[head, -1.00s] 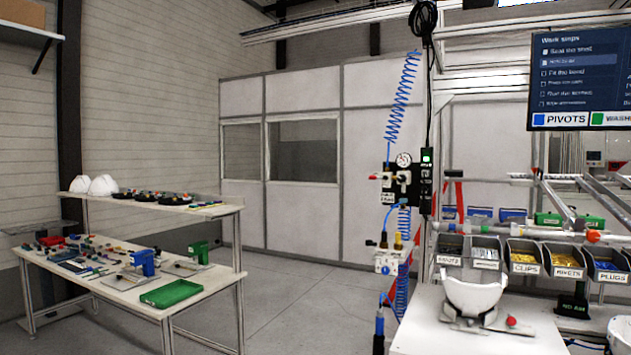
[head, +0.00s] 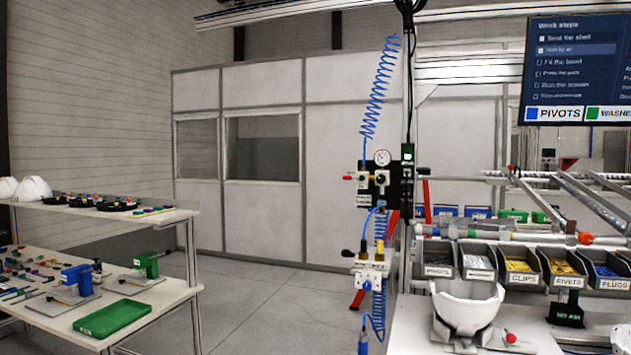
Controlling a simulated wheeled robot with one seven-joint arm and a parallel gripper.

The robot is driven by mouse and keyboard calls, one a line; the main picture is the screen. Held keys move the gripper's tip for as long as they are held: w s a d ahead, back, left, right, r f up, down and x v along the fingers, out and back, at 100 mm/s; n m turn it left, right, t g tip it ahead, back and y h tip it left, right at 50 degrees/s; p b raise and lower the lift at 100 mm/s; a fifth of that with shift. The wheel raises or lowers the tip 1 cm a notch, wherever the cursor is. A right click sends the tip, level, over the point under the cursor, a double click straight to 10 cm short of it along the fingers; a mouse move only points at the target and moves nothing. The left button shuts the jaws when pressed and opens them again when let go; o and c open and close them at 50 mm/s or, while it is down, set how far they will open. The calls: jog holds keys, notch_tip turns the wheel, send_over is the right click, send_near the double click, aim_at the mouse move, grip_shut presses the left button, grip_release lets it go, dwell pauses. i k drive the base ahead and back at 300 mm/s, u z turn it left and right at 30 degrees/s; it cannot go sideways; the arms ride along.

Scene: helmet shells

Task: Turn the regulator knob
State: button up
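The air regulator unit (head: 378,185) is a black block on the post right of the middle of the head view. A round white gauge (head: 382,157) sits on its top, and a small red-tipped part (head: 349,177) sticks out to its left. A pale knob-like part (head: 380,178) shows on its front, but it is too small to tell for certain that it is the regulator knob. A blue coiled hose (head: 378,90) hangs above the unit. My gripper is not in view.
A white valve block (head: 371,268) hangs below the regulator. A workbench (head: 405,325) with a white helmet shell (head: 467,307) and labelled bins (head: 522,265) is at right. A table (head: 165,305) with a green tray (head: 112,318) stands at left. Open floor (head: 260,310) lies between.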

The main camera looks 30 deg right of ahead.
aim_at(381, 179)
jog(key=z, duration=0.25)
jog(key=i, duration=0.85)
jog(key=z, duration=0.55)
